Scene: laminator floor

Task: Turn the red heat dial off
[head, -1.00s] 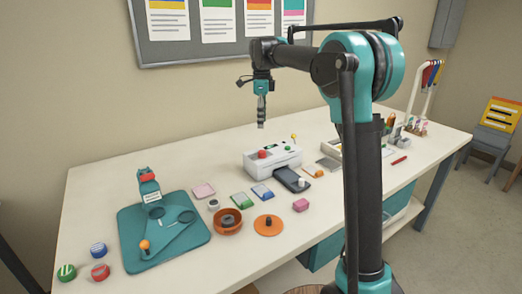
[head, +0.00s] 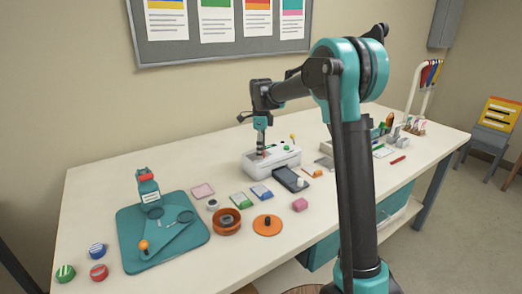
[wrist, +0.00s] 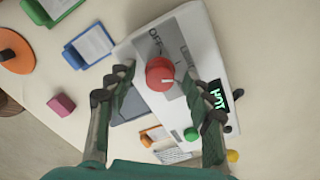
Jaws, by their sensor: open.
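The white laminator (head: 284,159) stands on the table with the red heat dial (wrist: 160,73) on its top panel. In the wrist view, the dial lies between the fingers of my open gripper (wrist: 157,72), with visible room on both sides; whether either fingertip touches it I cannot tell. A white mark on the dial points away from the printed "OFF" label (wrist: 155,41). A lit green display (wrist: 214,95) is on the same panel; its text is hard to read. In the head view, my gripper (head: 261,151) is low over the laminator and mostly hides the dial.
A green button (wrist: 191,133) and a yellow knob (wrist: 232,156) are near the right finger. A dark tray (head: 290,179) lies in front of the laminator.

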